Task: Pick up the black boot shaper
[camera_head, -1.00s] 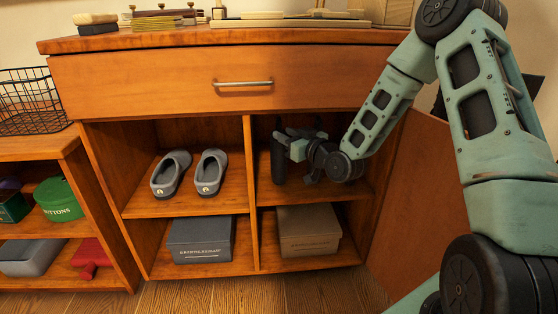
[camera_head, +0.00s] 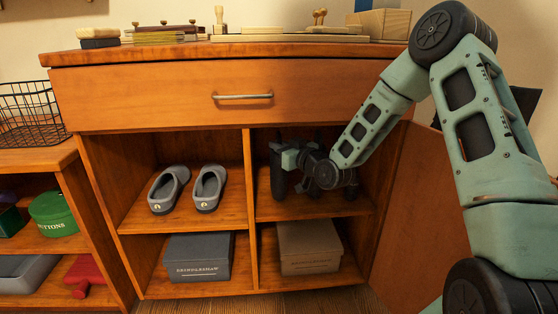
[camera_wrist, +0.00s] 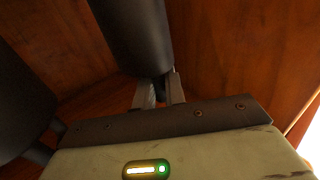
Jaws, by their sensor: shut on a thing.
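The black boot shaper (camera_wrist: 135,35) is a smooth dark rounded cylinder between my gripper's fingers in the wrist view. My gripper (camera_wrist: 158,87) is shut on its lower end. A second black rounded form (camera_wrist: 20,100) stands at the left edge of that view, beside my gripper; I cannot tell whether the two are joined. In the head view my gripper (camera_head: 292,158) is inside the upper right compartment, with dark upright shapes (camera_head: 277,180) beside and behind it. The fingertips are hidden there, and I cannot tell whether the shaper touches the shelf.
The compartment is bounded by a central divider (camera_head: 250,190), a drawer (camera_head: 180,98) above and a shelf below. An open door (camera_head: 425,200) stands at the right. Grey slippers (camera_head: 210,187) are in the left compartment; boxes (camera_head: 308,247) are below.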

